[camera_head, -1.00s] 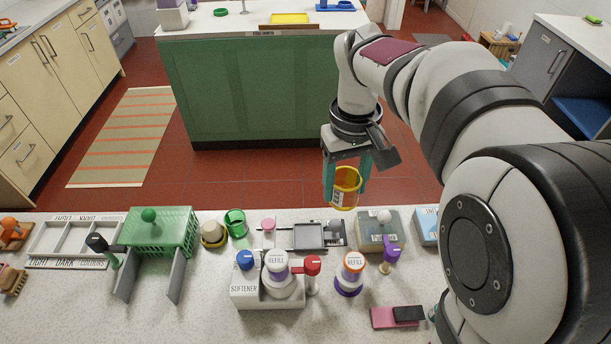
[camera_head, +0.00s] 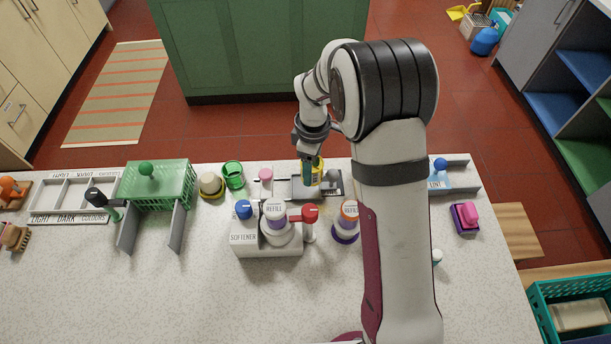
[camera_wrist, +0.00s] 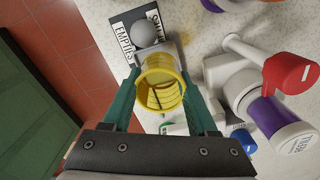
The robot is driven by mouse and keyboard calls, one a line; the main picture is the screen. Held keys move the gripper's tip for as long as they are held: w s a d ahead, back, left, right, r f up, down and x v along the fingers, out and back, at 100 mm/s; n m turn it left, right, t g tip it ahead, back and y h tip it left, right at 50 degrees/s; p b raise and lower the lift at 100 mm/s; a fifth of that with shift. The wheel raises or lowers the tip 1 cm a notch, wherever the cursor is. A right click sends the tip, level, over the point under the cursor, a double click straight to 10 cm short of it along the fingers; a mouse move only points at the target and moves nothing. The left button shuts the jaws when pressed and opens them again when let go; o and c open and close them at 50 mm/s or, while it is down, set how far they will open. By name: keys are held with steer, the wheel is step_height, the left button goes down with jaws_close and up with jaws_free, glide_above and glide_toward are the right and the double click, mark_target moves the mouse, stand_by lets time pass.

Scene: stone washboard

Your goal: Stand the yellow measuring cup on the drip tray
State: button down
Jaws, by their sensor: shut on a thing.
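The yellow measuring cup (camera_head: 318,164) is between the teal fingers of my gripper (camera_head: 311,178). In the wrist view the cup (camera_wrist: 162,88) shows its open mouth and ribbed inside, with one finger of my gripper (camera_wrist: 163,110) on each side. The grey drip tray (camera_head: 299,188) lies near the far edge of the counter, behind the refill bottles. The cup is over or at this tray in the head view. The fingers hide its lower part, and I cannot tell whether it touches the tray.
A softener stand with a refill bottle (camera_head: 276,222) and a red-topped dispenser (camera_head: 309,214) are in front of the tray. An orange-topped refill bottle (camera_head: 348,221) stands to the right. A green cup (camera_head: 233,176) and a pink-topped item (camera_head: 266,176) are left. The front counter is clear.

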steer(key=f, duration=0.1)
steer(key=a+f, duration=0.1)
steer(key=f, duration=0.3)
steer(key=shift+w+a, duration=0.2)
steer(key=shift+w, duration=0.05)
steer(key=shift+c, duration=0.9)
jaws_free()
step_height(320, 180, up, 12)
steer(key=s+d+r+m, duration=0.3)
steer(key=s+r+m, duration=0.5)
steer(key=s, duration=0.4)
steer(key=s+d+m+y, duration=0.1)
steer(key=s+m, duration=1)
steer(key=s, duration=0.6)
steer(key=shift+s+d+f+y, duration=0.15)
steer(key=shift+s+f+y, duration=0.05)
steer(key=shift+s+y, duration=0.2)
